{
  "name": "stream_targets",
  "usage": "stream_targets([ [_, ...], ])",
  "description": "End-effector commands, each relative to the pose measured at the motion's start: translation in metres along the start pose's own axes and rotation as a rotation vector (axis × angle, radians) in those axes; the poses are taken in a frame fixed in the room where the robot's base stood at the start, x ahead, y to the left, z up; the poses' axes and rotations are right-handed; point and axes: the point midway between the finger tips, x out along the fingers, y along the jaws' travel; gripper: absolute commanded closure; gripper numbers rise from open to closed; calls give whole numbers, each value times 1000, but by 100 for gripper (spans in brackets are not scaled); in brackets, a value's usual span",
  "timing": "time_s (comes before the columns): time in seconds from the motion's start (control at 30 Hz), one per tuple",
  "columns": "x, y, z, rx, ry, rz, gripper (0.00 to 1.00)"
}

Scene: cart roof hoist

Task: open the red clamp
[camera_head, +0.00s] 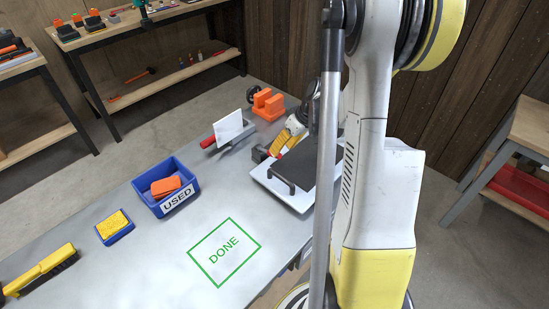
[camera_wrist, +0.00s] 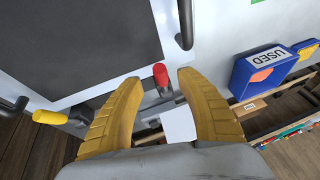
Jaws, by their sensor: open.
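In the wrist view the red clamp's handle (camera_wrist: 160,75) shows between the tips of my gripper (camera_wrist: 158,84), at the edge of a pale tray with a dark panel (camera_wrist: 80,45). The fingers are open, one on each side of the red handle; I cannot tell whether they touch it. A second clamp with a yellow handle (camera_wrist: 50,117) sits left of my left finger. In the head view my gripper (camera_head: 281,147) is beside the white tray (camera_head: 300,200) and its dark panel (camera_head: 296,165); a bit of red (camera_head: 280,156) shows at the fingertips. My arm hides part of the tray.
A blue USED bin (camera_head: 149,187) holds orange pieces. A yellow sponge in a blue tray (camera_head: 115,227), a yellow brush (camera_head: 40,270), a red-handled tool (camera_head: 208,142) by a white card (camera_head: 229,128) and an orange block (camera_head: 268,104) stand around. The green DONE square (camera_head: 224,251) is empty.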

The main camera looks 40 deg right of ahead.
Motion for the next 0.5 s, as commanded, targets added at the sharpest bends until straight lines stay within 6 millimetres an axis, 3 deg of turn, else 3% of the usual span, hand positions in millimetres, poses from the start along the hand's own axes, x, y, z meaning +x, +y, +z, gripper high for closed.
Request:
stream_targets([
  [0.03,14,0,1,-2,0,0,55],
  [0.2,38,0,1,0,0,0,55],
  [0.5,49,0,0,0,0,0,55],
])
